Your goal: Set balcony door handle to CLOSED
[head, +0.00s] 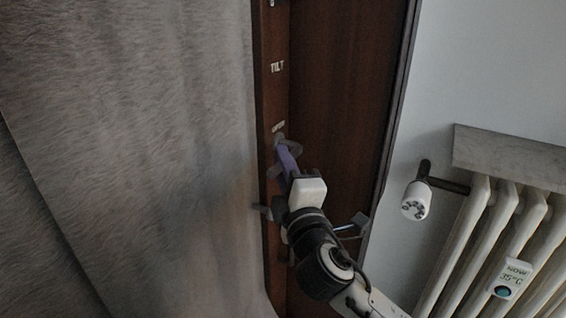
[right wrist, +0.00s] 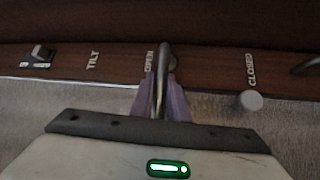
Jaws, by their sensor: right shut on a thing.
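The balcony door handle, a metal lever, shows in the right wrist view (right wrist: 164,62), lying beside the OPEN label (right wrist: 149,60). The TILT label (right wrist: 92,60) is to its left and the CLOSED label (right wrist: 251,69) to its right. My right gripper (head: 283,150) reaches up to the brown door frame (head: 340,80) in the head view. Its purple fingers (right wrist: 162,102) are shut on the handle in the right wrist view, one on each side. In the head view my gripper hides most of the handle. My left gripper is not in view.
A grey curtain (head: 130,120) hangs left of the frame. A white radiator (head: 480,245) with a valve knob (head: 415,200) and a display reading 35°C (head: 514,279) stands at the right. A pale round knob (right wrist: 250,100) sits near CLOSED.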

